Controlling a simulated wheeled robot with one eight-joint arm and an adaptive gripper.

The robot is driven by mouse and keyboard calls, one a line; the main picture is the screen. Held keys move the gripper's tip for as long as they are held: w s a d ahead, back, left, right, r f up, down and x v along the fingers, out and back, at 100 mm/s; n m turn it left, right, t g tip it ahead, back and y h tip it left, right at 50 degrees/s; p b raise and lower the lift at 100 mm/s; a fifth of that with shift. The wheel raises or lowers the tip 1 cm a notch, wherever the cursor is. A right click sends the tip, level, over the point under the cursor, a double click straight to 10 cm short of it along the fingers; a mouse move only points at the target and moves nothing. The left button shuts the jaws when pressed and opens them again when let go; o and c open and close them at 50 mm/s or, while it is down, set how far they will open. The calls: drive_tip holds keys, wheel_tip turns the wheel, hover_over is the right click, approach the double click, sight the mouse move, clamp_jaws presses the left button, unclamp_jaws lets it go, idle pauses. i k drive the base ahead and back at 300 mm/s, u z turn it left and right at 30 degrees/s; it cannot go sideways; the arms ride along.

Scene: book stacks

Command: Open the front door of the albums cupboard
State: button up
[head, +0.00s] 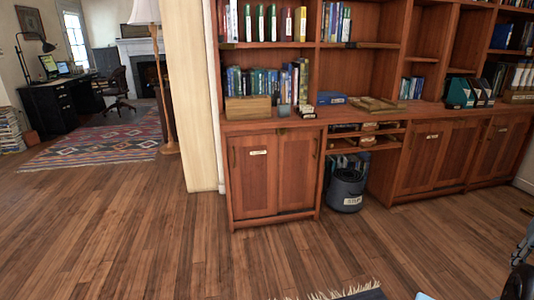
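Several closed wooden cupboards stand along the base of the bookcase. The left cupboard (254,190) has two doors with a small pale label and vertical handles near their outer edges. A middle cupboard (418,165) also carries a small label, and a right cupboard (492,156) stands beyond it. The label text is too small to read, so I cannot tell which one is the albums cupboard. All their doors look shut.
A dark bin (346,192) stands in the open bay right of the left cupboard. A pale wall end (190,95) borders it on the left. A fringed rug (362,292) lies at the bottom edge. Dark and grey objects, partly cut off, show at the lower right. The wooden floor (170,240) in front is clear.

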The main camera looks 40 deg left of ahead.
sight(253, 159)
drive_tip(key=z, duration=0.05)
drive_tip(key=k, duration=1.45)
drive_tip(key=u, duration=1.3)
drive_tip(key=i, duration=1)
drive_tip(key=z, duration=0.05)
